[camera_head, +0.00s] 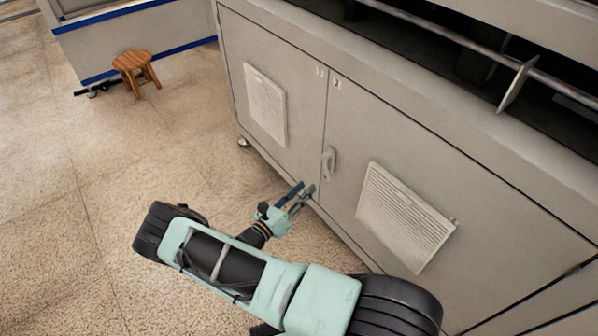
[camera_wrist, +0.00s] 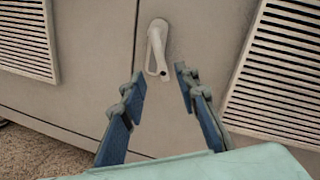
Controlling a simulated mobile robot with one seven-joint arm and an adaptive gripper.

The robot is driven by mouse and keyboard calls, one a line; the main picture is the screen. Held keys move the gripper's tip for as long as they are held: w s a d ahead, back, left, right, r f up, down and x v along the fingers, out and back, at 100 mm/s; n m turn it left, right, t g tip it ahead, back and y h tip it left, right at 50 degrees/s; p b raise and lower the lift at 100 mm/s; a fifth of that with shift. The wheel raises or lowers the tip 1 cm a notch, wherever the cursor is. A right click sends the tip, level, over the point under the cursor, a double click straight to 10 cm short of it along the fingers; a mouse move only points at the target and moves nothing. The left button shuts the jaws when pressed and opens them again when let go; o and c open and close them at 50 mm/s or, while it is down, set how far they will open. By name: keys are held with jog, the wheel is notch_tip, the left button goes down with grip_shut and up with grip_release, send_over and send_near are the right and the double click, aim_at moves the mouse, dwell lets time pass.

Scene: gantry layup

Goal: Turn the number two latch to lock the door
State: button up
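A light grey latch handle (camera_head: 328,161) sits on the cabinet door, beside the vertical seam between two doors. In the wrist view the latch (camera_wrist: 156,50) has a round pivot at the top and its lever hangs down, leaning slightly. My gripper (camera_head: 304,189) is just below and left of the latch in the head view. In the wrist view my gripper (camera_wrist: 159,78) is open, its two blue-padded fingers apart. The lower end of the lever shows between the fingertips in the picture; contact cannot be told. The right door (camera_head: 350,110) and left door (camera_head: 300,110) look closed.
Louvred vents (camera_head: 405,215) and (camera_head: 266,105) are on the two doors. A wooden stool (camera_head: 136,67) stands at the upper left near a blue-trimmed unit. The tiled floor (camera_head: 60,220) left of the cabinet is clear. A rail runs above the cabinet.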

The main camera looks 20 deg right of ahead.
jog(key=b+x, duration=0.1)
jog(key=x, duration=0.9)
jog(key=shift+d+f, duration=0.25)
jog(key=shift+f, duration=0.05)
grip_shut()
